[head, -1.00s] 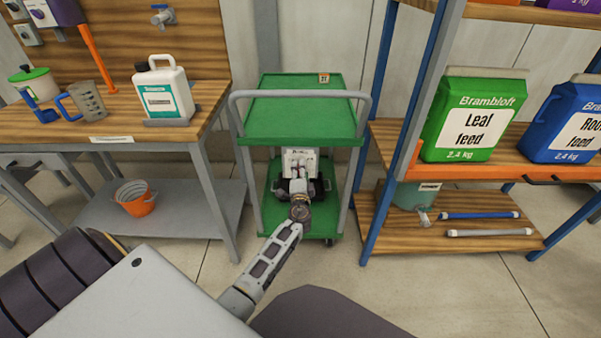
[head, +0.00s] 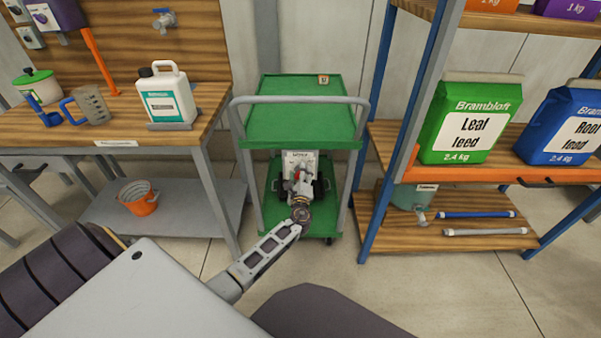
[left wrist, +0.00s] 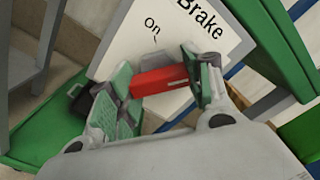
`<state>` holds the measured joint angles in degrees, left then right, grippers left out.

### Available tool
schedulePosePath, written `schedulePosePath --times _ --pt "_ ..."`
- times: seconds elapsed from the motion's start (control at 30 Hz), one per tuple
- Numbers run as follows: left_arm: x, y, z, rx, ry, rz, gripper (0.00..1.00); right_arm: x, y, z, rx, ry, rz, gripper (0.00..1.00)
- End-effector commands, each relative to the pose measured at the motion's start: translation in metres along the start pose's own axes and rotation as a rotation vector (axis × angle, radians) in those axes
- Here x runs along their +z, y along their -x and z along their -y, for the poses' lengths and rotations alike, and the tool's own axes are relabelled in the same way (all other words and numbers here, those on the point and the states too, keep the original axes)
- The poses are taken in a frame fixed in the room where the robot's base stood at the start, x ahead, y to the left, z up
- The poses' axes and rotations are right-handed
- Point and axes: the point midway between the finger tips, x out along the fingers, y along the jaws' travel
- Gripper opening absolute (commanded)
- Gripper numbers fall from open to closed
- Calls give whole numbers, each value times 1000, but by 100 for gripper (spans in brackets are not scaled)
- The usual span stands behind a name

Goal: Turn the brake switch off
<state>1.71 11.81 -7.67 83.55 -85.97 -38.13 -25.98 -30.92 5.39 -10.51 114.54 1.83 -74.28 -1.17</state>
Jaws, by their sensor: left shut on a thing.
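The brake switch has a white panel (head: 300,158) low on the green cart, below its top shelf. In the left wrist view the panel (left wrist: 138,45) reads "Brake" and "On" and looks tilted in the picture. A red switch handle (left wrist: 160,81) lies between the fingers of my left gripper (left wrist: 163,92), which is shut on it. In the head view my left gripper (head: 300,182) is at the panel, with a little red showing. The gripper hides the lower part of the panel. My right gripper is not in view.
The green cart (head: 300,122) has a grey handrail around its top and posts at the sides. A wooden workbench (head: 200,100) stands to the left and a blue-framed shelf rack (head: 385,140) to the right, both close to the cart.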

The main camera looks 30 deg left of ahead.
Motion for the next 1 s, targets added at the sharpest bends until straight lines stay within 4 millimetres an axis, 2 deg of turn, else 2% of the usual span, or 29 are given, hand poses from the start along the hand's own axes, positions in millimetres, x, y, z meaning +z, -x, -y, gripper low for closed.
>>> schedulePosePath --times 0.43,0.9,0.93,1.0 --pt "-1 1 -1 1 -161 -3 26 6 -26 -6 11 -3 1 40" --pt "-2 1 -2 1 -174 -4 26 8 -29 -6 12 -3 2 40" --pt "-2 1 -2 1 -174 -4 53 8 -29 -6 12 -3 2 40" --pt "-2 1 -2 1 -174 -4 62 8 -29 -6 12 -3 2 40"
